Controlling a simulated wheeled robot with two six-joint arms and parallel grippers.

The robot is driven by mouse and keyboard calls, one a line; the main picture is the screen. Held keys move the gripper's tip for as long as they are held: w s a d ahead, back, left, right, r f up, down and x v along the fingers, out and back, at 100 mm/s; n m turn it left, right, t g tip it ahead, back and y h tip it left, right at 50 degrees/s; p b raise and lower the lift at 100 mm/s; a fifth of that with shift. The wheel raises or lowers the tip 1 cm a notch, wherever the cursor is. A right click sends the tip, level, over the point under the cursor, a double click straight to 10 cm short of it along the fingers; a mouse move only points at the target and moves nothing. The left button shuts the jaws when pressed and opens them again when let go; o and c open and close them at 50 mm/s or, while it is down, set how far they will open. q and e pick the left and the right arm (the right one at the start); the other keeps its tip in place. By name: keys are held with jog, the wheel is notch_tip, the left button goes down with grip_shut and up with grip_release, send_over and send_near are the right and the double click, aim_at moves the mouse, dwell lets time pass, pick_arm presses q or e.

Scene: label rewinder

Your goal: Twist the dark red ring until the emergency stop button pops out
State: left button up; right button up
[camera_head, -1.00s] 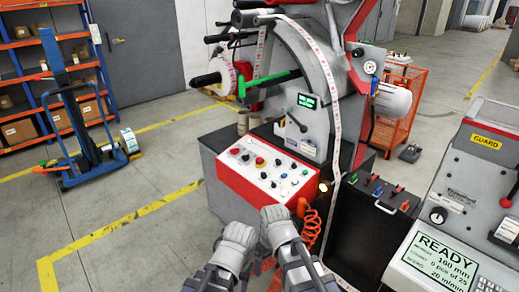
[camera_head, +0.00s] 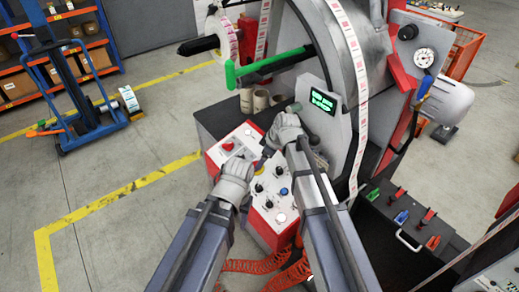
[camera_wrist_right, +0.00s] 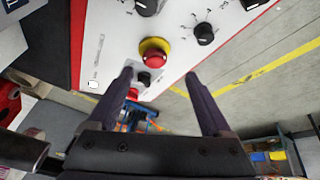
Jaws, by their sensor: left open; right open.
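The emergency stop button (camera_wrist_right: 154,54) is a red mushroom head on a yellow collar on the white control panel (camera_wrist_right: 112,28). I cannot make out a separate dark red ring. My right gripper (camera_wrist_right: 159,78) is open and empty, its dark fingers either side of the line to the button, which sits apart from both fingertips. In the head view my left gripper (camera_head: 252,165) is open at the panel's left side, close to my right gripper (camera_head: 268,151); its fingertips are partly hidden.
Knobs, such as a black one (camera_wrist_right: 204,33), surround the button. A red switch (camera_head: 228,146) is on the panel's far left. A green bar (camera_head: 262,68) and the rewinder's round plate stand behind. Orange coiled hose (camera_head: 255,266) hangs below the panel.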

pick_arm(q)
jog(key=shift+w, duration=0.3)
pick_arm(e)
jog(key=shift+w+r, duration=0.15)
jog(key=shift+w, duration=0.4)
jog(key=b+x, duration=0.7)
jog(key=shift+w+a+f, duration=0.1)
jog(key=shift+a+f, duration=0.05)
jog(key=shift+f, duration=0.15)
pick_arm(q)
notch_tip(320, 180, down, 7)
pick_arm(e)
grip_shut()
